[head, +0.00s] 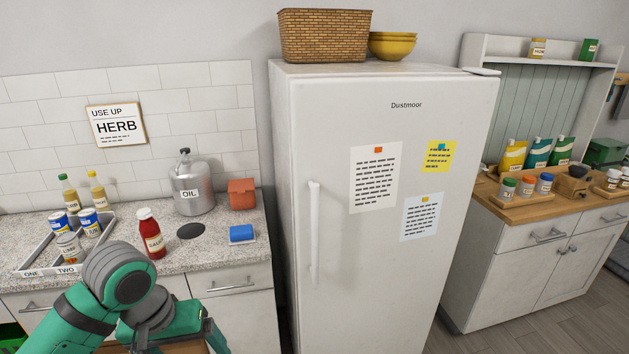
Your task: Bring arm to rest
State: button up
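My green and grey arm (118,278) is bent in the lower left of the head view, in front of the left counter. Its upper joint covers part of the counter's front edge. A green link runs down toward the bottom edge of the picture. The gripper fingers do not show, so I cannot see whether they hold anything. The arm hides part of the cabinet front below the counter.
A white fridge (375,270) stands centre. A stocked cabinet (520,245) is right.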

jog(key=w+d+n+t+h, duration=0.1)
jog(key=w+d+t+h, duration=0.3)
jog(key=w+d+t, duration=0.7)
jog(key=w+d+n+t+h, duration=0.15)
jog(key=w+d+h, duration=0.25)
jog(key=d, duration=1.4)
jog(key=s+a+f+n+t+y, duration=0.15)
jog(key=s+f+n+y, duration=0.25)
jog(key=s+f+y, duration=0.95)
jog(key=s+a+f+m+h, duration=0.2)
jog(key=s+f+m, duration=0.1)
jog(key=s, duration=1.1)
jog(key=s+a+f+m+h, duration=0.2)
jog(key=s+m, duration=0.3)
jog(key=s, duration=0.9)
jog(key=shift+a+f, duration=0.25)
jog(key=shift+f, duration=0.3)
